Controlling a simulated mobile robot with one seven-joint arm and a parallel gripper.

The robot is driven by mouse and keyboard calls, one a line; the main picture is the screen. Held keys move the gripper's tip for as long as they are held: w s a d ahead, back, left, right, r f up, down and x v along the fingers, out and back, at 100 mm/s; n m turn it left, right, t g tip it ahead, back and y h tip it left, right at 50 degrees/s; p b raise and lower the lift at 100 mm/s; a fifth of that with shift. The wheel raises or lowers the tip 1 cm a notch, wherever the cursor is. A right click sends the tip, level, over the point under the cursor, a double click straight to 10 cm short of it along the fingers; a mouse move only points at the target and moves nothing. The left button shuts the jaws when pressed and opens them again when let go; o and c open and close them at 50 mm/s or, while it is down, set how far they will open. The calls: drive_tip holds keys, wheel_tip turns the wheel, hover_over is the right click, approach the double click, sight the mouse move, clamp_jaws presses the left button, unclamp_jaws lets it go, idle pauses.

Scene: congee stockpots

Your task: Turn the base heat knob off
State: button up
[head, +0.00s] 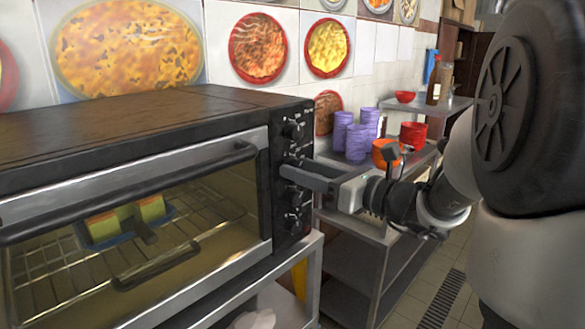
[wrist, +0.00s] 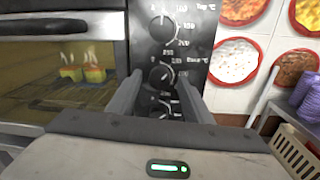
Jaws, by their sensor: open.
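The oven (head: 130,150) has a dark control panel (head: 285,230) at its right side, with a column of black knobs. In the wrist view the base heat knob (wrist: 162,75), marked "Base °C", sits below the top heat knob (wrist: 163,28). The mark on the base knob is too small to read its setting surely. My gripper (wrist: 158,80) is open, one finger on each side of the base knob. Whether the fingers touch it I cannot tell. In the head view my gripper (head: 290,172) reaches the panel from the right and hides part of it.
Another knob (wrist: 163,108) is partly visible just below, between my fingers. The oven's glass door (head: 130,245) is closed, with a tray of food (head: 125,218) on the rack inside. A metal shelf (head: 345,165) with purple cups (head: 356,142) and red bowls (head: 412,134) stands right of the oven.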

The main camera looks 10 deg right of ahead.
drive_tip(key=shift+w+a, duration=0.1)
drive_tip(key=shift+w, duration=0.05)
drive_tip(key=shift+c, duration=0.4)
drive_tip(key=c, duration=1)
drive_tip(key=shift+f+n+b, duration=0.15)
drive_tip(key=shift+n+b, duration=0.25)
drive_tip(key=shift+b, duration=0.25)
drive_tip(key=n+b, duration=0.7)
drive_tip(key=b, duration=0.3)
drive_tip(key=shift+h, duration=0.3)
drive_tip(key=shift+r, duration=0.2)
